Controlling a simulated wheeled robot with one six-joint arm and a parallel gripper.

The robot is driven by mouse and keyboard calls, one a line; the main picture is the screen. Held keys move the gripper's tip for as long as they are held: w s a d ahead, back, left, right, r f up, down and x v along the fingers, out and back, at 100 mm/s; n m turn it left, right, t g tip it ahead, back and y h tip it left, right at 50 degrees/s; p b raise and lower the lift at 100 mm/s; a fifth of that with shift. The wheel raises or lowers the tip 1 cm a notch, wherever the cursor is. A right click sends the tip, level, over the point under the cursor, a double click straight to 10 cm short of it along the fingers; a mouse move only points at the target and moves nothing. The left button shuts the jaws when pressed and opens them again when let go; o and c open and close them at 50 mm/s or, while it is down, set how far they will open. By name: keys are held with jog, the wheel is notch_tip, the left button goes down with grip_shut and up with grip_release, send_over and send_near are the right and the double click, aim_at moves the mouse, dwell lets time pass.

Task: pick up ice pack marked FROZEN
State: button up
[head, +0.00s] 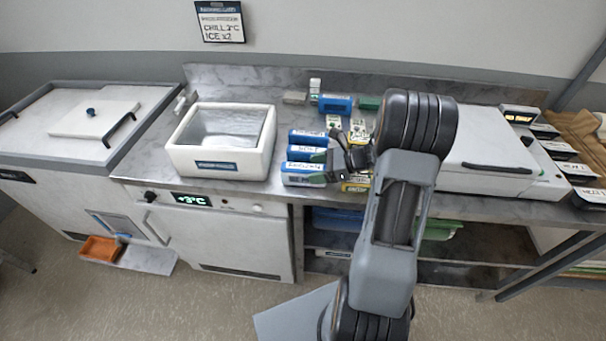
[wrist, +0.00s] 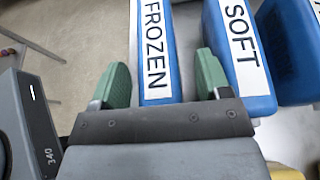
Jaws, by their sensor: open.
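The ice pack marked FROZEN (wrist: 154,45) is blue with a white label, and it lies between my gripper's two green fingers in the wrist view. In the head view this pack (head: 298,174) is the front one of a row of blue packs on the steel counter. My gripper (wrist: 160,82) is open, one finger on each side of the pack, with gaps visible on both sides. In the head view my gripper (head: 330,170) is over the pack's right end. A blue pack marked SOFT (wrist: 240,45) lies just beside the right finger.
A third blue pack (wrist: 290,40) lies beyond the SOFT one. An open white insulated box (head: 218,162) stands left of the packs. Small boxes and a blue item (head: 336,104) lie behind. A yellow item (head: 355,186) is close to my gripper. A white machine (head: 490,160) stands right.

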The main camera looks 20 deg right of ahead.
jog(key=c, duration=1.2)
jog(key=shift+r, duration=0.1)
